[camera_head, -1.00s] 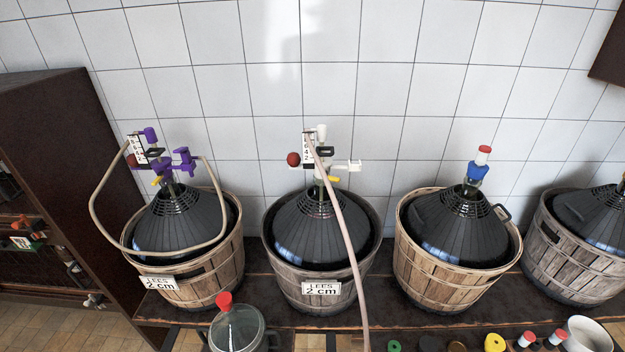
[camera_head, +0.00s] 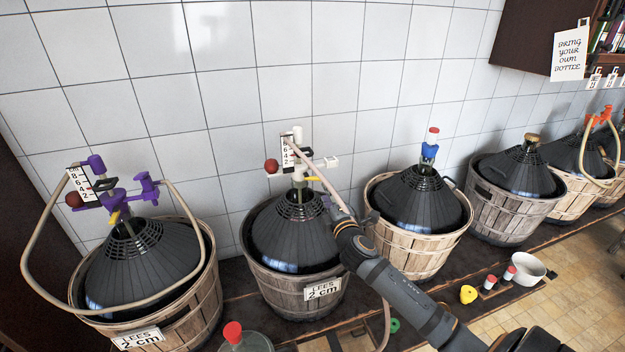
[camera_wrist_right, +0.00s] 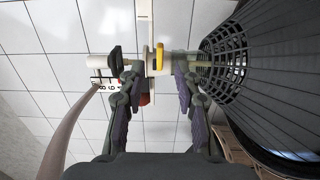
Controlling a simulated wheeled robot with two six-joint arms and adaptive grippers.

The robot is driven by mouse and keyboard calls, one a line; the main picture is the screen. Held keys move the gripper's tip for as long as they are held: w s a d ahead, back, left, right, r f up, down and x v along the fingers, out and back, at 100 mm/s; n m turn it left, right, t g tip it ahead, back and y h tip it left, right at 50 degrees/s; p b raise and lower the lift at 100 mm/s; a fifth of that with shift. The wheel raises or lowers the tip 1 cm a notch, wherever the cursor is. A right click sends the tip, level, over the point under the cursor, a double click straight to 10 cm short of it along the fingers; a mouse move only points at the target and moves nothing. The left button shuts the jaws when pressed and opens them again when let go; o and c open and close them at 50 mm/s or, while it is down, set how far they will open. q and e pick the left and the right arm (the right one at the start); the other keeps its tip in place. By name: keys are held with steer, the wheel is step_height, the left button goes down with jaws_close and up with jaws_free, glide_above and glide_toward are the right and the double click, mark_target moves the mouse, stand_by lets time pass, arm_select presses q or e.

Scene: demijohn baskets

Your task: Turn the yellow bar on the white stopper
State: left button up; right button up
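The white stopper (camera_head: 299,182) sits in the neck of the second demijohn from the left. In the right wrist view, the yellow bar (camera_wrist_right: 159,55) lies just beyond my fingertips, on the white stopper (camera_wrist_right: 149,62). My right gripper (camera_head: 338,203) is close to the right of the stopper, partly hidden by its own wrist. The right wrist view shows its two fingers (camera_wrist_right: 157,80) apart and empty, with the bar roughly between their lines. My left gripper is out of view.
A pale hose (camera_head: 322,182) runs from the white fitting down past my right gripper. A red ball (camera_head: 271,166) and a number card (camera_head: 289,153) are beside the stopper. A purple fitting (camera_head: 120,197) tops the left demijohn. The wicker baskets (camera_head: 290,294) stand close together along the wall.

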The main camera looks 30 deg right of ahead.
mark_target(318, 180)
steer(key=x, duration=0.2)
steer(key=p+x, duration=0.1)
steer(key=x, duration=0.2)
steer(key=p+x, duration=0.1)
steer(key=x, duration=0.2)
steer(key=shift+w+a+r, duration=0.1)
steer(key=shift+w+a, duration=0.15)
steer(key=shift+w+d, duration=0.25)
steer(key=shift+w, duration=0.2)
steer(key=shift+a, duration=0.1)
jaws_close()
